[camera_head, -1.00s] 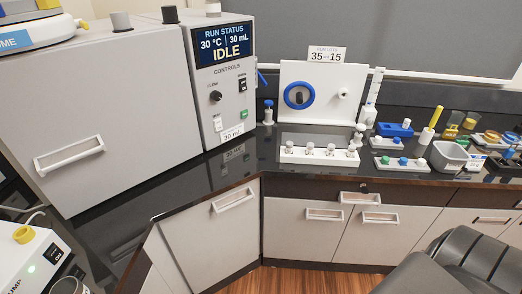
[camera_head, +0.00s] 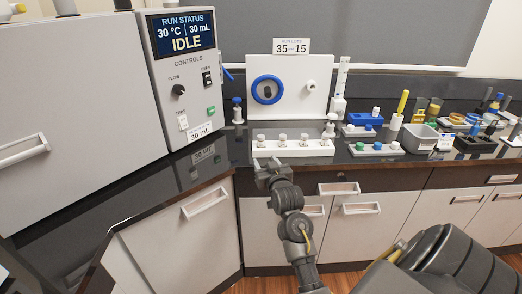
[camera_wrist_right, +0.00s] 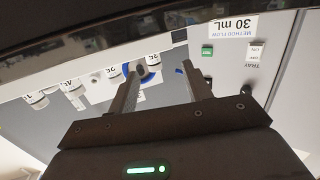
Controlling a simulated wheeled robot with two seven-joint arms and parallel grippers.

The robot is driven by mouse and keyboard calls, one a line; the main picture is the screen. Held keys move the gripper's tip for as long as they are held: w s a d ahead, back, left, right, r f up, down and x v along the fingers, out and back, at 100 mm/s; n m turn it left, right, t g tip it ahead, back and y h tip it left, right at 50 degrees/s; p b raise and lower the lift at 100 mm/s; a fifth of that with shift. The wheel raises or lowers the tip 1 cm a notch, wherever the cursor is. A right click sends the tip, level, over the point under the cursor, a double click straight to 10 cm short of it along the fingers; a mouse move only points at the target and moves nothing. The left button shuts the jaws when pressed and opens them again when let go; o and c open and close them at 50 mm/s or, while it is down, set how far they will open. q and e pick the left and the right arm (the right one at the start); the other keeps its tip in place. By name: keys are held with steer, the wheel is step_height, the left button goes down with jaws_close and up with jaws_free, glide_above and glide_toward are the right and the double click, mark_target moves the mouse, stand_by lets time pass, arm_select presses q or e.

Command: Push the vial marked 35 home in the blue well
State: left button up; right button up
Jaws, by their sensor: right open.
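A white rack (camera_head: 310,150) on the black counter holds several small capped vials (camera_head: 282,139). I cannot tell in the head view which one is marked 35. In the right wrist view, labelled vials (camera_wrist_right: 73,88) appear upside down at the left, their numbers hard to read. A blue ring (camera_head: 256,96) around a dark opening sits on an upright white panel (camera_head: 315,70) behind the rack; I cannot tell whether this is the blue well. My right gripper (camera_head: 270,168) is open and empty, just in front of the rack's left part. My left gripper is not in view.
A grey machine (camera_head: 75,110) reading IDLE stands at the left. A sign (camera_head: 291,46) on the panel shows 35 and 15. A blue block (camera_head: 362,119), a white strip with coloured caps (camera_head: 391,151) and a grey bin (camera_head: 418,140) stand to the right.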

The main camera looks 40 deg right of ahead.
mark_target(262, 142)
steer(key=shift+m+t+h, duration=0.3)
steer(key=w+d, duration=0.1)
steer(key=w, duration=0.1)
steer(key=w+d+r, duration=0.1)
steer(key=w, duration=0.1)
steer(key=w+d+r, duration=0.1)
steer(key=w, duration=0.1)
steer(key=shift+d+p, duration=0.3)
steer(key=shift+d, duration=0.05)
steer(key=shift+w+d+r, duration=0.1)
steer(key=shift+d, duration=0.05)
steer(key=x, duration=0.3)
steer(key=p+x, duration=0.1)
steer(key=x, duration=0.1)
steer(key=shift+d+f, duration=0.1)
steer(key=shift+f, duration=0.2)
steer(key=shift+c, duration=0.3)
jaws_close()
